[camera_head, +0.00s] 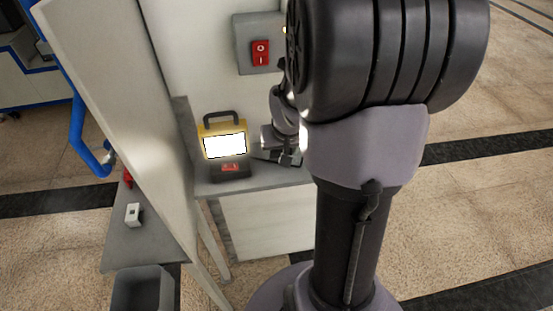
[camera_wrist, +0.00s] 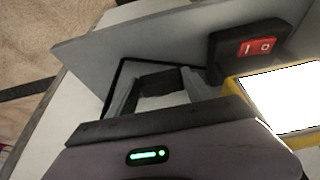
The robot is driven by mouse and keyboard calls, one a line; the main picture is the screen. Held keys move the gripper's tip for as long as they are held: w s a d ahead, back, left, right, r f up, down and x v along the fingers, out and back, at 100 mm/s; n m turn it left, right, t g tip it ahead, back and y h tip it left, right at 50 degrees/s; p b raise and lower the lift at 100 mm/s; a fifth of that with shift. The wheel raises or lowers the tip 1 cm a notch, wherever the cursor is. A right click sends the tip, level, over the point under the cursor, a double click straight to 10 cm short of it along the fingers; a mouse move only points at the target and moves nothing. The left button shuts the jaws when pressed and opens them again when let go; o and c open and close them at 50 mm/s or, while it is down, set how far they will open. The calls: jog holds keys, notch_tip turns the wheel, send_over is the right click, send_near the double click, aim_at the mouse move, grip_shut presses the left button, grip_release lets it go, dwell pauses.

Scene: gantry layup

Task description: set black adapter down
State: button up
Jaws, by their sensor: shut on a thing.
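My gripper (camera_wrist: 158,98) is shut on a dark block, the black adapter (camera_wrist: 160,79), which shows between its two grey fingers in the wrist view. The adapter is close over a grey shelf surface; I cannot tell whether it touches. In the head view my gripper (camera_head: 284,157) is small, at the shelf's right part, partly behind my arm. The adapter is not clear there.
A yellow lamp (camera_head: 202,131) with a bright panel stands left of my gripper on the grey shelf (camera_head: 262,178). In front of it is a black box with a red switch (camera_head: 230,168). A grey wall box (camera_head: 243,40) with a red switch is above. A tall panel borders the left.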

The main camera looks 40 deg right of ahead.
aim_at(280, 167)
jog(key=shift+a+f+b, duration=0.1)
jog(key=shift+f+b, duration=0.3)
jog(key=shift+f, duration=1.15)
jog(key=shift+f, duration=0.25)
jog(key=o, duration=1.6)
jog(key=shift+r, duration=0.1)
